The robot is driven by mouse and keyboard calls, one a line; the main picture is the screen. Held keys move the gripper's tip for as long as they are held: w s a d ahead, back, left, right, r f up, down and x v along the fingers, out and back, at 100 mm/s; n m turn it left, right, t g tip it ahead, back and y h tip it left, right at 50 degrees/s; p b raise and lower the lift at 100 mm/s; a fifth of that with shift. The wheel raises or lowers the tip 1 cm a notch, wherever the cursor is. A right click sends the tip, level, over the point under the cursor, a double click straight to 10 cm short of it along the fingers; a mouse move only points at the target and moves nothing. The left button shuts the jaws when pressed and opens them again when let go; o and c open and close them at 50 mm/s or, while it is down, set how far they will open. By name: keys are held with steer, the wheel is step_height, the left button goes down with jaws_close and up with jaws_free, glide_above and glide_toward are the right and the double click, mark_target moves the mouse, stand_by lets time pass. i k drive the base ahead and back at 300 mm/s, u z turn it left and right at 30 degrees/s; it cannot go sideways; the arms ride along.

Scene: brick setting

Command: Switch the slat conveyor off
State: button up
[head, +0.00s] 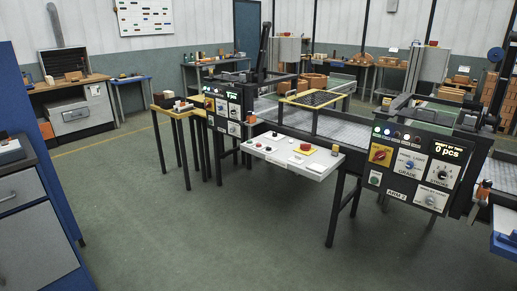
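A long conveyor (350,127) with a pale belt runs across the middle right; I cannot tell whether its belt moves or whether it is the slat conveyor. A white control console (283,160) with several small buttons and a red knob on a yellow plate (304,149) juts out from its front. A black panel (415,168) at right has a red knob on a yellow plate (380,155), dials and a "0 pcs" display. Another black panel (224,110) at left has a similar red knob (209,104). The knob positions are too small to read. My gripper is not in view.
The green floor (210,235) in front of the console is open. A blue panel and grey drawer cabinet (30,210) stand at the left edge. A small yellow-topped table (172,110) stands beside the left panel. Workbenches and brick stacks line the back.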

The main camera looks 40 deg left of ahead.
mark_target(305, 147)
steer(key=u, duration=1.7)
steer(key=i, duration=3.75)
steer(key=z, duration=0.6)
